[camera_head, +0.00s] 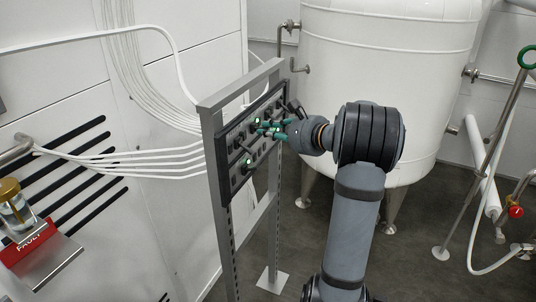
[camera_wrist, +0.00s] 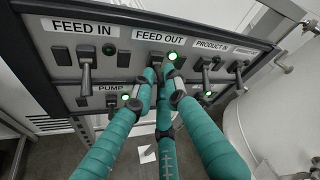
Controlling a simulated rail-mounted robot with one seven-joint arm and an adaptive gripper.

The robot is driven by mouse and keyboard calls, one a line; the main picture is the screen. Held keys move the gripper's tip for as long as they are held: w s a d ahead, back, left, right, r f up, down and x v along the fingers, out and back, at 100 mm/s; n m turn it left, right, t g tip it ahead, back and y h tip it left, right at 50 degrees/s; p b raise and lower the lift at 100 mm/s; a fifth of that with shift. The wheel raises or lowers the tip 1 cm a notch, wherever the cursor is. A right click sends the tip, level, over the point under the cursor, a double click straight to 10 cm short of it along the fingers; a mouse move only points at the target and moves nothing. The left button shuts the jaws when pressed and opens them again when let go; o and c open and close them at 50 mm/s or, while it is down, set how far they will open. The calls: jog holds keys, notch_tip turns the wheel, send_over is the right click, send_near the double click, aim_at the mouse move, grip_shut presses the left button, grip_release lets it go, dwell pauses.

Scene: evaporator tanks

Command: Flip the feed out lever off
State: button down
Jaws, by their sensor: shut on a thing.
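The control panel (camera_head: 226,160) is dark and mounted on a grey metal frame. In the wrist view the FEED OUT label (camera_wrist: 160,37) sits above the feed out lever (camera_wrist: 156,60), with a lit green lamp (camera_wrist: 173,56) beside it. My gripper (camera_wrist: 161,76) has teal fingers closed around the lever, which they mostly hide. Its exact tilt cannot be told. In the head view my gripper (camera_head: 263,127) reaches the panel from the right, its fingertips at the panel face.
The FEED IN lever (camera_wrist: 86,76) is to the left and the PRODUCT IN lever (camera_wrist: 206,74) close to the right. A lower row has a PUMP label (camera_wrist: 112,88) and green lamps. A large white tank (camera_head: 385,60) stands behind my arm.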

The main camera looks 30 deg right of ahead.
notch_tip(320, 180, down, 3)
jog(key=m+t+y+b, duration=0.1)
jog(key=t+b, duration=0.1)
jog(key=b, duration=0.8)
jog(key=m+t+b, duration=0.1)
jog(key=t+b, duration=0.2)
jog(key=b, duration=0.8)
jog(key=shift+w+t+y, duration=0.1)
jog(key=shift+t+y, duration=0.2)
jog(key=shift+y, duration=0.1)
jog(key=shift+r+t+b, duration=0.25)
jog(key=shift+t+b, duration=0.05)
jog(key=shift+b, duration=0.2)
jog(key=c, duration=1.8)
grip_release()
jog(key=shift+w+f, duration=0.1)
jog(key=v, duration=1.2)
